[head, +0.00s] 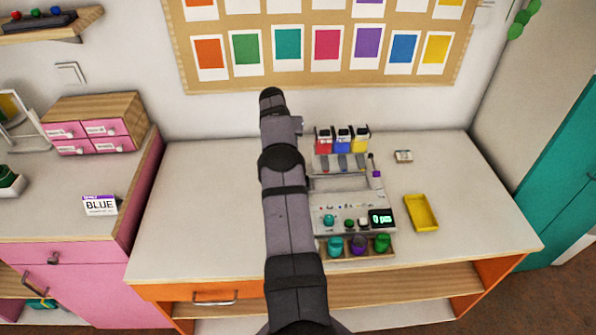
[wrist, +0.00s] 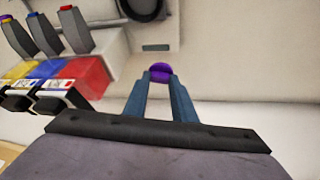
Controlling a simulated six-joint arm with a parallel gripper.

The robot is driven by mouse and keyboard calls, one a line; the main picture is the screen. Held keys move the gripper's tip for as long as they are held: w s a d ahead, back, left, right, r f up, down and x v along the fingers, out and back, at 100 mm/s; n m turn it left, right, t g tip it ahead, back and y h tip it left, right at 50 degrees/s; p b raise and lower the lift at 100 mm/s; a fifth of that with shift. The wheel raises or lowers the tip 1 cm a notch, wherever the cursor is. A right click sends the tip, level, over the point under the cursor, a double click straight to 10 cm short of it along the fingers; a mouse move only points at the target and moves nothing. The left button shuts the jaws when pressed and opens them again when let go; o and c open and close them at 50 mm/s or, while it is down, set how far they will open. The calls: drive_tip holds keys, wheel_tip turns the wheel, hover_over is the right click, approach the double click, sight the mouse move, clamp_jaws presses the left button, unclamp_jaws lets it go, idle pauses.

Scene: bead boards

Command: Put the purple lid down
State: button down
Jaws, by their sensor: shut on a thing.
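In the wrist view my gripper (wrist: 160,82) has its two blue-grey fingers closed on the small round purple lid (wrist: 160,71), which sits between the fingertips. A pale surface shows around and beyond it; I cannot tell how high above it the lid is. In the head view my arm hides the gripper and lid. A purple pot (head: 358,244) stands between a teal pot (head: 335,245) and a green pot (head: 382,243) in a wooden rack at the front of the grey station.
The station has a display reading 0 (head: 382,218), and red, blue and yellow bins (head: 342,142) behind. A yellow tray (head: 421,212) lies to its right. A small pale block (head: 403,156) lies farther back. The table (head: 205,215) is clear left of my arm.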

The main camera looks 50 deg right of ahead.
drive_tip(key=shift+s+d+r+m+g, duration=0.15)
drive_tip(key=shift+r+m, duration=0.25)
drive_tip(key=shift+r, duration=0.2)
drive_tip(key=shift+s+d+r+m+g, duration=0.1)
drive_tip(key=shift+s+r+m+g, duration=0.05)
drive_tip(key=shift+r+m, duration=0.35)
drive_tip(key=shift+s+r+m, duration=0.3)
drive_tip(key=shift+r+m, duration=0.1)
drive_tip(key=shift+r, duration=0.25)
drive_tip(key=shift+s+a+m+g, duration=0.25)
drive_tip(key=shift+s+m+g, duration=0.25)
drive_tip(key=shift+m, duration=0.4)
drive_tip(key=shift+s+a+m+g, duration=0.3)
drive_tip(key=shift+s+m, duration=0.3)
drive_tip(key=shift+m, duration=0.3)
drive_tip(key=shift+f, duration=0.15)
wheel_tip(320, 180, down, 5)
drive_tip(key=b, duration=0.5)
drive_tip(key=shift+f+p, duration=0.55)
drive_tip(key=shift+f, duration=1.85)
